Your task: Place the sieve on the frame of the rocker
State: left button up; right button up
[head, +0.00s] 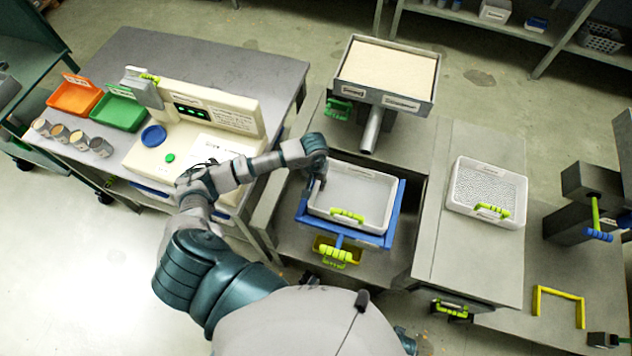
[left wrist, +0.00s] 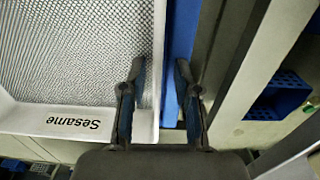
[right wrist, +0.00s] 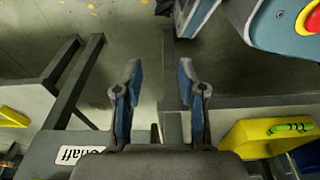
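A white sieve (head: 355,190) with a green handle and a fine mesh lies over the blue rocker frame (head: 392,215). Blue shows along its right, front and left sides; I cannot tell if it is fully seated. In the left wrist view its "Sesame" label shows on the sieve rim (left wrist: 30,117), beside the blue frame (left wrist: 178,50). My left gripper (head: 318,182) is at the sieve's left edge, open, fingers on either side of the white wall with a gap. My right gripper (right wrist: 158,75) is open and empty, away from the sieve; the head view does not show it.
A second white sieve (head: 487,192) with coarser holes sits on the grey table to the right. A filled hopper (head: 388,70) with a spout stands behind the frame. A control bench (head: 195,140) with trays and cups is at left. A yellow container (right wrist: 265,137) is near my right gripper.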

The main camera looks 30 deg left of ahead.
pick_arm(q)
notch_tip(320, 180, up, 12)
pick_arm(e)
jog(key=shift+s+f, duration=0.3)
jog(key=shift+f, duration=0.1)
pick_arm(q)
jog(key=shift+a, duration=0.1)
dwell(0.3)
